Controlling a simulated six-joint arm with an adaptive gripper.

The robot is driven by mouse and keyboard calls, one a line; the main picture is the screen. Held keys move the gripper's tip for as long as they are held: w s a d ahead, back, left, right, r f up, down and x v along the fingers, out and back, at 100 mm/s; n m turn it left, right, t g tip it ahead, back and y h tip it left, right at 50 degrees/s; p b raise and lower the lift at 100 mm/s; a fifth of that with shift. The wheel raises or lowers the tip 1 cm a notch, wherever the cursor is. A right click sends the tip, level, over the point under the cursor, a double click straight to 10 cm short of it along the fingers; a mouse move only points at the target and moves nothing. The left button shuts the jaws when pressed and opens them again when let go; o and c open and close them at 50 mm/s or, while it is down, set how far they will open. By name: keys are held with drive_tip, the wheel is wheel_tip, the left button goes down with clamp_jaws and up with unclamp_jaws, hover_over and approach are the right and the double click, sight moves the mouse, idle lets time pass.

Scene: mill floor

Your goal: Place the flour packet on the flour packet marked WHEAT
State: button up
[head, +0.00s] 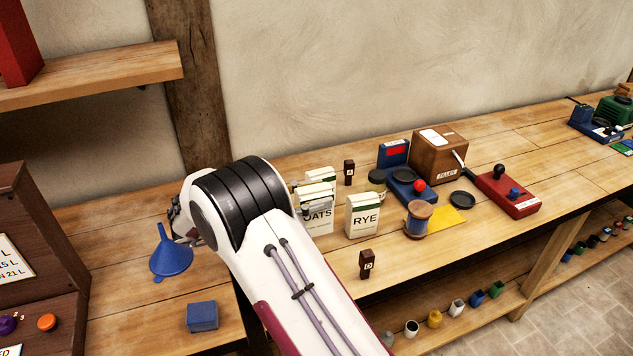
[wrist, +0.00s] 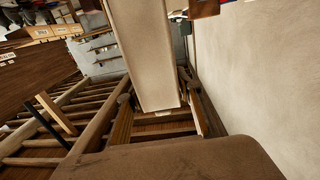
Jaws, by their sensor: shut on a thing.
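My gripper (head: 178,217) is mostly hidden behind my wrist at the left in the head view; only bits of it show, above a blue funnel. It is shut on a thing. A smooth brown shape (wrist: 175,160), very close, fills the bottom of the wrist view; I take it for the held flour packet, but no label shows. White packets stand on the bench to the right of my wrist: one marked OATS (head: 318,218), one marked RYE (head: 363,215), and another (head: 321,175) behind, its label hidden. I cannot read WHEAT on any packet.
The blue funnel (head: 171,257) and a blue box (head: 202,316) are at the left. A brown FILLER box (head: 439,155), a blue scale (head: 408,187), a spool (head: 419,220) and a red device (head: 508,194) stand right of the packets. A wooden shelf (head: 100,75) juts out upper left.

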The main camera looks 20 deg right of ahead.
drive_tip(key=w+d+r+n+t, duration=0.3)
drive_tip(key=w+d+r+t, duration=0.3)
drive_tip(key=d+r, duration=0.6)
drive_tip(key=w+a+n+t+y, duration=0.3)
drive_tip(key=w+n+t+y, duration=0.2)
drive_tip(key=w, duration=0.7)
drive_tip(key=n+t, duration=0.1)
drive_tip(key=t, duration=0.1)
drive_tip(key=shift+n+t, duration=0.3)
drive_tip(key=shift+t, duration=0.1)
wheel_tip(320, 180, down, 6)
drive_tip(key=shift+f, duration=0.1)
drive_tip(key=shift+f, duration=1.85)
